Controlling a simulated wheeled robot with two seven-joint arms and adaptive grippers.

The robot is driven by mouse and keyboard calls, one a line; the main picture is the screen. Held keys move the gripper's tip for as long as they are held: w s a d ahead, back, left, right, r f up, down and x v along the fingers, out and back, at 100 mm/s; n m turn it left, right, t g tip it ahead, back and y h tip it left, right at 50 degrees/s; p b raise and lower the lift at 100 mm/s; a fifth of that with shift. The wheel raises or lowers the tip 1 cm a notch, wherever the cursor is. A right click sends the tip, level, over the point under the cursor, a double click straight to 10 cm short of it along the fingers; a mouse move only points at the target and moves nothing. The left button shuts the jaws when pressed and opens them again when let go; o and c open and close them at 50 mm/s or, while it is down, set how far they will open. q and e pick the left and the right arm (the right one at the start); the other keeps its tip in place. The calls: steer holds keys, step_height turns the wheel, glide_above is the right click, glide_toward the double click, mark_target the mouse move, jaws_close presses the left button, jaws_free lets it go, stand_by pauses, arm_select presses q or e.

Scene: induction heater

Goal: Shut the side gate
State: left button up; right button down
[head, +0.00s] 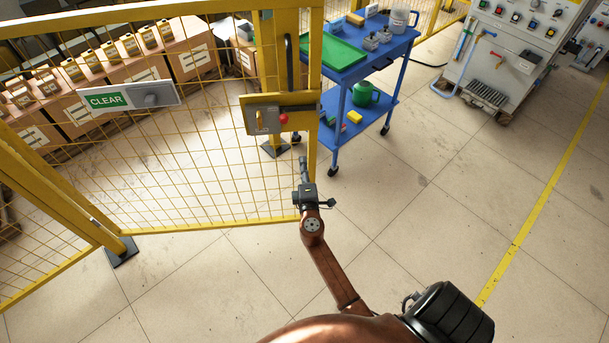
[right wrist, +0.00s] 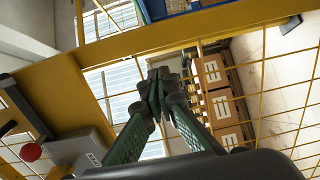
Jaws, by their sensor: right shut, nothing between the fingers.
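The side gate (head: 190,224) is a yellow frame with wire mesh, seen in the head view from the left to the centre. It carries a green and white CLEAR sign (head: 105,100). A grey latch box (head: 263,119) with a red knob (head: 284,118) sits near its right-hand edge. My right gripper (head: 302,163) is shut and empty, low beside that edge; I cannot tell whether it touches. In the right wrist view the shut green fingers (right wrist: 158,82) point at yellow bars and mesh, with the red knob (right wrist: 30,152) at the left. My left gripper is out of view.
A yellow post with a dark foot (head: 275,148) stands behind the gate's edge. A blue cart (head: 345,100) stands close to the right of it, and a control cabinet (head: 520,50) farther right. Boxes (head: 190,62) line the far left. The floor at right is clear.

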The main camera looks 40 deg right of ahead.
mark_target(301, 148)
steer(key=shift+x, duration=1.95)
